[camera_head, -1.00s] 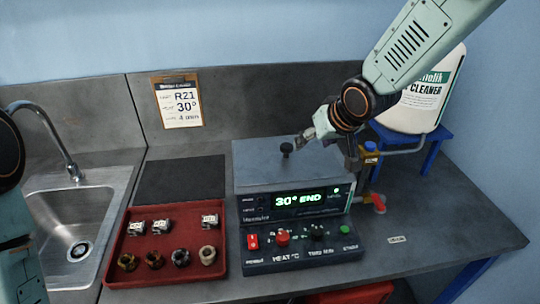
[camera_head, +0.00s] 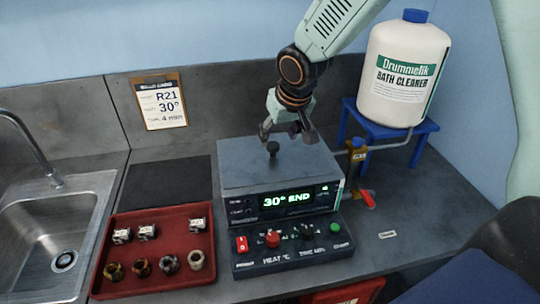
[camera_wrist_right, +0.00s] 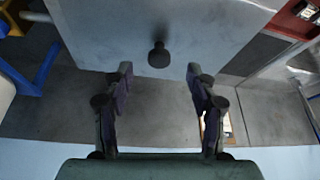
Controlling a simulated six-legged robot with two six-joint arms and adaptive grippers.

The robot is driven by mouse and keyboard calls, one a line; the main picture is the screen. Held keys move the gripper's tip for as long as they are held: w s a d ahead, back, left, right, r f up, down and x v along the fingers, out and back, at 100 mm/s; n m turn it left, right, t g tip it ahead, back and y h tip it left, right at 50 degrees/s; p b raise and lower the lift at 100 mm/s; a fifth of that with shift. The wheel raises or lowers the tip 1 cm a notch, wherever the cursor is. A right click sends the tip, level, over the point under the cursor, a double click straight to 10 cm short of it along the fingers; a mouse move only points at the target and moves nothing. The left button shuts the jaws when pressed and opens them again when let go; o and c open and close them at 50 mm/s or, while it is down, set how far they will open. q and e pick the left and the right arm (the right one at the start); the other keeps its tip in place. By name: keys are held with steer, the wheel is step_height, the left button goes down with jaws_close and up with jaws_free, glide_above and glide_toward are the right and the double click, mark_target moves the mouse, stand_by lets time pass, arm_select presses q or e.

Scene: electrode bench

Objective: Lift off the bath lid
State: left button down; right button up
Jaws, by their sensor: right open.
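A black knob (camera_head: 273,148) stands up from the lid. My right gripper (camera_head: 287,138) is open and empty just above and behind the knob. In the right wrist view the knob (camera_wrist_right: 159,55) lies midway between the two fingers (camera_wrist_right: 159,85) sideways but beyond their tips, and nothing is between the pads. The lid (camera_wrist_right: 110,30) fills the top of that view. My left gripper is not in view.
A sink (camera_head: 50,230) is far left. A white cleaner drum (camera_head: 400,75) on a blue stand (camera_head: 425,127) and a red-handled valve (camera_head: 367,197) are right.

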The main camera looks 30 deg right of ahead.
mark_target(273, 144)
steer(key=shift+x, duration=0.8)
steer(key=w+f+p, duration=0.2)
steer(key=f, duration=0.1)
steer(key=shift+w+d, duration=0.15)
steer(key=shift+w, duration=0.25)
steer(key=shift+w+f, duration=0.15)
steer(key=shift+f, duration=0.55)
steer(key=shift+w+f, duration=0.1)
steer(key=shift+c, duration=0.4)
steer(key=shift+c, duration=1.4)
steer(key=c, duration=0.4)
jaws_close()
